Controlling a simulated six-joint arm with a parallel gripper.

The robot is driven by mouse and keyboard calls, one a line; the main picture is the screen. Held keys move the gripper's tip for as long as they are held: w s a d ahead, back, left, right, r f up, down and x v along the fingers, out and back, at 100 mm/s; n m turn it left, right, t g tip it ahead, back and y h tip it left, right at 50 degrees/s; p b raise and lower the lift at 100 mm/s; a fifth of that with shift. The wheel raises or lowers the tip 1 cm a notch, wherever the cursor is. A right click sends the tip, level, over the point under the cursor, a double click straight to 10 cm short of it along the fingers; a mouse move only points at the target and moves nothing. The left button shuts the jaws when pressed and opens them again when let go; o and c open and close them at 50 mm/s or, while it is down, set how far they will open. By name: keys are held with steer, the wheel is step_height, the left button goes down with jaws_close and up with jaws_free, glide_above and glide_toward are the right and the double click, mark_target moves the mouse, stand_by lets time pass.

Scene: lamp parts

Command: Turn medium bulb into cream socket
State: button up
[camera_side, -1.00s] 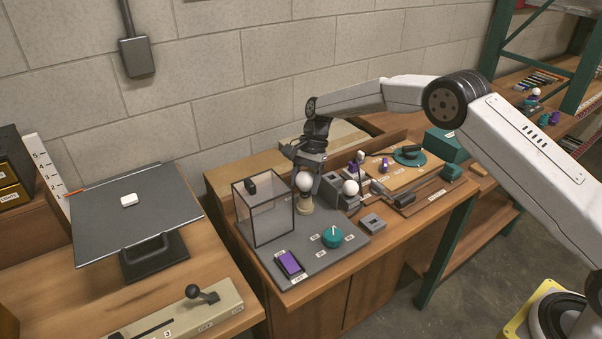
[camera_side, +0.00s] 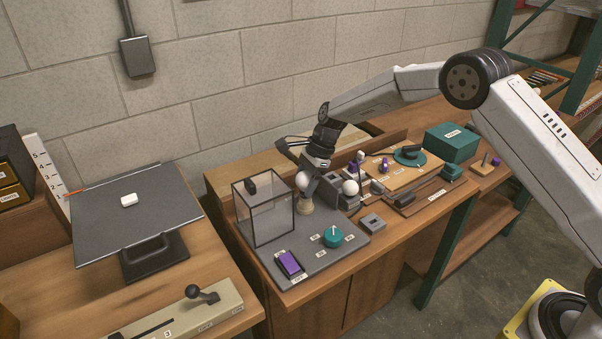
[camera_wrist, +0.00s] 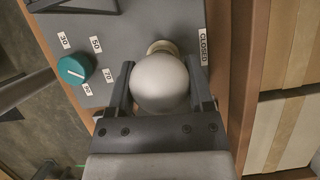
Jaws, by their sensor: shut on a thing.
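A white round bulb (camera_wrist: 160,82) sits between the two fingers of my gripper (camera_wrist: 160,95) in the wrist view, and the gripper is shut on it. In the side view my gripper (camera_side: 308,182) comes down tilted from the upper right around the same bulb (camera_side: 302,180). The cream socket (camera_side: 306,206) stands on the grey board directly below the bulb; only its rim (camera_wrist: 161,46) shows beyond the bulb in the wrist view. I cannot tell how far the bulb's base is in the socket.
Another white bulb (camera_side: 350,188) stands in a grey holder to the right. A clear box (camera_side: 266,212) stands close to the socket's left. A teal dial (camera_side: 333,236) and a purple switch (camera_side: 290,263) are on the grey board (camera_side: 315,258) in front.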

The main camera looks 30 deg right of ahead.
steer(key=shift+w+r, duration=0.1)
steer(key=m+t, duration=0.1)
steer(key=m, duration=0.2)
steer(key=shift+m+t, duration=0.3)
steer(key=shift+m, duration=0.1)
steer(key=shift+m+t+h, duration=0.5)
steer(key=shift+m+h, duration=0.1)
steer(key=shift+m, duration=0.9)
steer(key=o, duration=1)
steer(key=shift+o, duration=0.2)
steer(key=shift+v, duration=3.85)
